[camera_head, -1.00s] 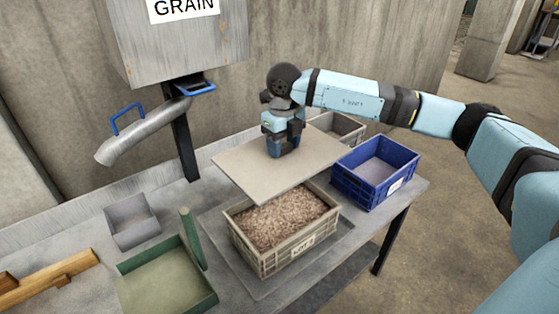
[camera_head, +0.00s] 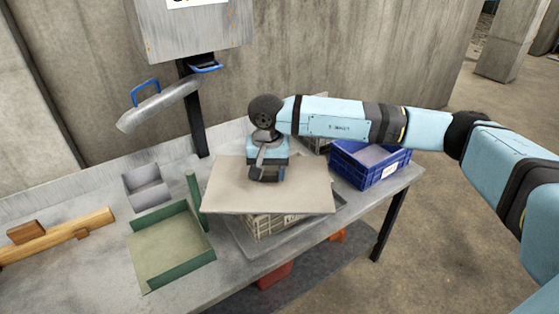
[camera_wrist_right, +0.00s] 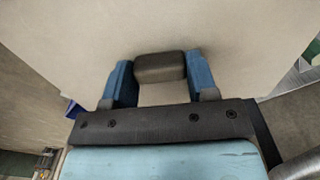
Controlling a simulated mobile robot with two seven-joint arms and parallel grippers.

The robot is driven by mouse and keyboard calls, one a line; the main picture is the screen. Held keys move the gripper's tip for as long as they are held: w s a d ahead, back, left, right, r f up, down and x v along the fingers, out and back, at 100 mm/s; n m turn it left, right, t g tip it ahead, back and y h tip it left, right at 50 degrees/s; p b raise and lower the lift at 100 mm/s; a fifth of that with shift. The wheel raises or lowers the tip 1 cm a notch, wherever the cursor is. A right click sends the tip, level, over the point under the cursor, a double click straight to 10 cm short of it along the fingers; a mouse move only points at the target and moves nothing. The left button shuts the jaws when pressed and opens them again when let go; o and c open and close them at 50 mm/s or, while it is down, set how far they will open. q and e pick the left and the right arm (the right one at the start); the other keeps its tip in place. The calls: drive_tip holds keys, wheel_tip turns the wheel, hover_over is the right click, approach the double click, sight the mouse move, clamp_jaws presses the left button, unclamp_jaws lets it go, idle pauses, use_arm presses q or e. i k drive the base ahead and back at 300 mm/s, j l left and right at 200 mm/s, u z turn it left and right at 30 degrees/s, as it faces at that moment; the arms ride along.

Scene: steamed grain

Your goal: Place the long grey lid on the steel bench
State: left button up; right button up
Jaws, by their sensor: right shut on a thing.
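The long grey lid (camera_head: 300,192) is a flat beige-grey board with a dark block handle (camera_wrist_right: 160,67). My right gripper (camera_head: 266,176) is shut on that handle, with one blue finger on each side of it in the right wrist view (camera_wrist_right: 160,80). The lid is over the grain crate (camera_head: 272,226) and hides its contents; whether they touch cannot be told. The steel bench (camera_head: 180,276) runs beneath, with bare metal at the front left. My left gripper is not in view.
A green open tray (camera_head: 170,250) and a small grey bin (camera_head: 146,187) stand left of the lid. A blue crate (camera_head: 370,166) stands close on its right. A wooden piece (camera_head: 62,238) lies at far left. A metal chute (camera_head: 155,106) hangs above the bench.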

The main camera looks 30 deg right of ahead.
sight(73, 295)
drive_tip(key=k+j+u, duration=0.15)
drive_tip(key=j, duration=0.5)
drive_tip(key=j+u, duration=0.15)
drive_tip(key=j, duration=0.5)
drive_tip(key=i+j+u, duration=0.1)
drive_tip(key=j, duration=0.25)
drive_tip(key=i+j+u, duration=0.1)
drive_tip(key=i+j, duration=0.15)
drive_tip(key=i+j+u, duration=0.1)
drive_tip(key=j, duration=0.25)
drive_tip(key=i, duration=0.05)
